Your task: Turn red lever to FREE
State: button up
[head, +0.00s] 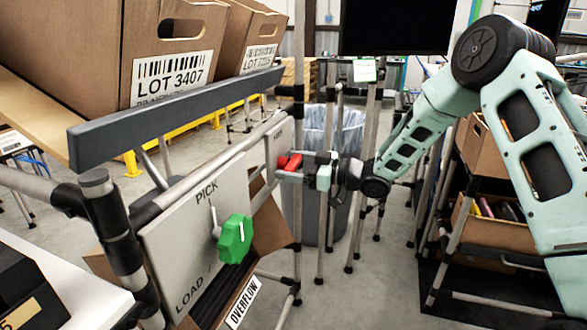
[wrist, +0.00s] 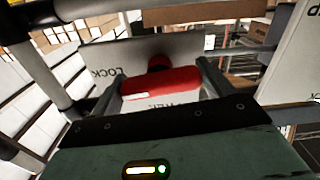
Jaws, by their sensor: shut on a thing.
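The red lever (head: 290,162) sits at the far end of the sloped rail, in front of a small grey plate (head: 280,138). My gripper (head: 288,172) reaches it from the right and is shut on it. In the wrist view the red lever (wrist: 160,82) lies crosswise between my two dark fingers, with its dark pivot behind it. The light plate (wrist: 190,50) there shows the word LOCK, upside down, to the left of the lever. More lettering beneath the lever is partly covered, and I cannot read the word FREE.
A green knob (head: 235,239) stands on a nearer panel (head: 176,235) marked PICK and LOAD. Cartons (head: 165,50) rest tilted above a dark rail (head: 180,117). A grey bin (head: 336,135) with a clear liner stands behind my gripper. Racks with cartons (head: 480,229) are at the right.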

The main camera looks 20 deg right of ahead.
jog(key=n+b, duration=0.2)
jog(key=n, duration=0.1)
jog(key=n+b, duration=0.1)
jog(key=shift+f+b, duration=0.25)
jog(key=shift+b, duration=0.1)
jog(key=n+b, duration=0.4)
jog(key=n, duration=0.1)
jog(key=shift+f+b, duration=0.1)
jog(key=shift+b, duration=0.25)
jog(key=n+b, duration=0.5)
jog(key=b, duration=0.1)
jog(key=n+b, duration=0.2)
jog(key=shift+b, duration=0.3)
jog(key=shift+r+n, duration=0.25)
jog(key=shift+n, duration=0.15)
jog(key=o, duration=0.9)
jog(key=shift+o, duration=0.2)
jog(key=p+v, duration=0.3)
jog(key=v, duration=1.4)
jog(key=shift+s+d, duration=0.15)
jog(key=shift+d, duration=0.05)
jog(key=shift+r, duration=0.1)
